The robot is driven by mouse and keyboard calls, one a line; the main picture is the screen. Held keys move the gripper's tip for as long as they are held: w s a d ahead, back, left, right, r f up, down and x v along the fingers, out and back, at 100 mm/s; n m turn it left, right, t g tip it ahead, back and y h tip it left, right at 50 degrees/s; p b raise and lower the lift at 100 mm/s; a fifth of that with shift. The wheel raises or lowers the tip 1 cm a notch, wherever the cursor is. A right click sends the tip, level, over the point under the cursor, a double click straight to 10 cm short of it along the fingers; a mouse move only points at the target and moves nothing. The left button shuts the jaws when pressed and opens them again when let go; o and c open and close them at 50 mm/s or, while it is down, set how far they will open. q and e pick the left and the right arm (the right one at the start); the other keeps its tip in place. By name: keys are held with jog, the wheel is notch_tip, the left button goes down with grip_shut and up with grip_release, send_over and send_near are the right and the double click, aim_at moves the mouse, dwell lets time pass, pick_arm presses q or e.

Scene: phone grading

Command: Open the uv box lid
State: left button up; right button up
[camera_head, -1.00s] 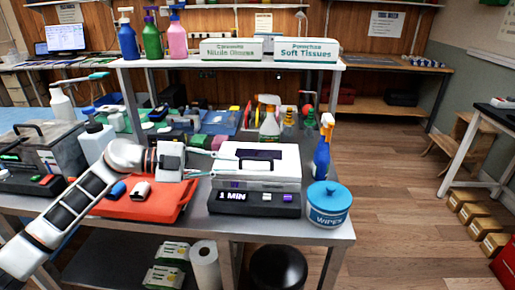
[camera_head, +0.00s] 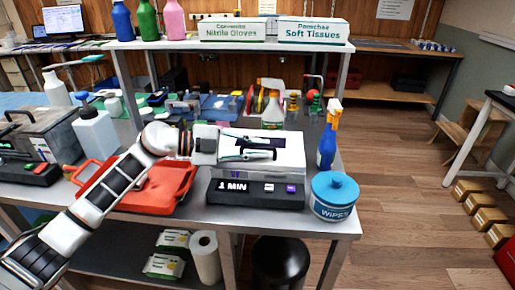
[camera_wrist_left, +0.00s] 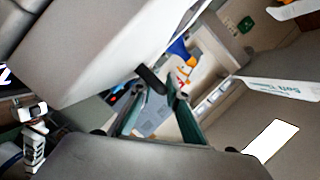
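The UV box (camera_head: 285,170) is a white box on a black base with a lit "1 MIN" display, near the front edge of the table. Its white lid (camera_head: 292,143) is closed and carries a black handle. My left gripper (camera_head: 268,148) is over the lid at the handle, its fingers pointing right. In the left wrist view the black handle (camera_wrist_left: 150,79) shows between the green-grey fingertips of the left gripper (camera_wrist_left: 161,91). The fingers look apart, and I cannot tell whether they touch the handle. My right gripper is not in view.
A blue wipes tub (camera_head: 333,197) and a blue spray bottle (camera_head: 327,145) stand close on the right. An orange-red tray (camera_head: 165,190) lies to the left under my arm. A shelf (camera_head: 230,45) with tissue and glove boxes stands behind.

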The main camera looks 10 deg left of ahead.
pick_arm(q)
grip_shut()
